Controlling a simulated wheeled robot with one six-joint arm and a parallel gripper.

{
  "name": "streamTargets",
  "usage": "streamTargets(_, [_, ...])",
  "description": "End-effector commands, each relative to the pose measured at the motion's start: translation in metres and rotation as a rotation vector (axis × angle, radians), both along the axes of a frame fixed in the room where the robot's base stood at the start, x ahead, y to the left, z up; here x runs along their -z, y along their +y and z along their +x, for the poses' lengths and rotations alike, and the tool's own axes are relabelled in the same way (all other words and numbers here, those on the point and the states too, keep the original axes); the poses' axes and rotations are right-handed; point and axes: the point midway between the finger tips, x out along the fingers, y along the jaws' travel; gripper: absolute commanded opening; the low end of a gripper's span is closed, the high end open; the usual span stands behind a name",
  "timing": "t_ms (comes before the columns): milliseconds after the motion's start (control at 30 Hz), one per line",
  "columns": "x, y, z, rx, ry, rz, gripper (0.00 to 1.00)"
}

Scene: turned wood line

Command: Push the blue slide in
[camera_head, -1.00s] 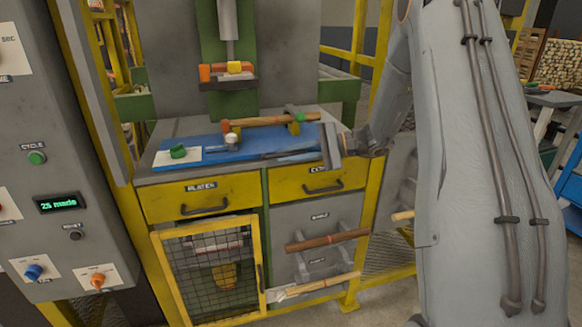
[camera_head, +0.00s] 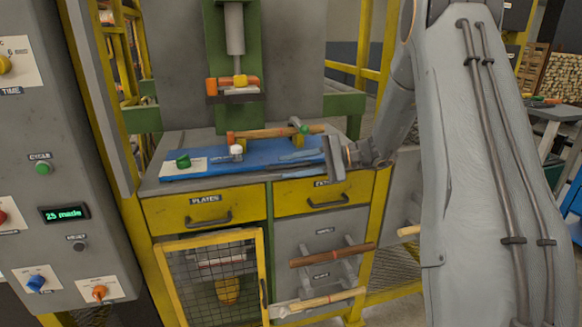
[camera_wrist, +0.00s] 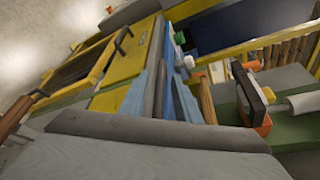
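The blue slide (camera_head: 205,169) is a flat blue plate on the grey bench top under the press. It carries a wooden handle (camera_head: 270,132) lying across it in holders, a white knob (camera_head: 236,151) and a green part (camera_head: 183,160) on a pale label. My gripper (camera_head: 285,163) is at the slide's right front, its two grey-blue fingers pointing left, apart and seemingly empty. They lie over or against the slide's front edge; I cannot tell if they touch it. In the wrist view the fingers (camera_wrist: 165,90) stand apart beside the blue slide (camera_wrist: 172,55).
The press head (camera_head: 233,86) hangs above the slide. Yellow drawers (camera_head: 207,208) and a mesh door (camera_head: 215,275) are below the bench top. A grey control panel (camera_head: 50,160) reading "25 made" stands at left. Wooden handles (camera_head: 332,256) rest on a rack below.

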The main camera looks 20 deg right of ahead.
Motion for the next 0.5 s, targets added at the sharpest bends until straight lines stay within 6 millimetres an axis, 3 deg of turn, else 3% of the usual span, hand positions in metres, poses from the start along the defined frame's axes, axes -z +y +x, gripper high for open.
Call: streamTargets(500, [-0.015,-0.065,-0.021,0.003,-0.001,-0.001,0.29])
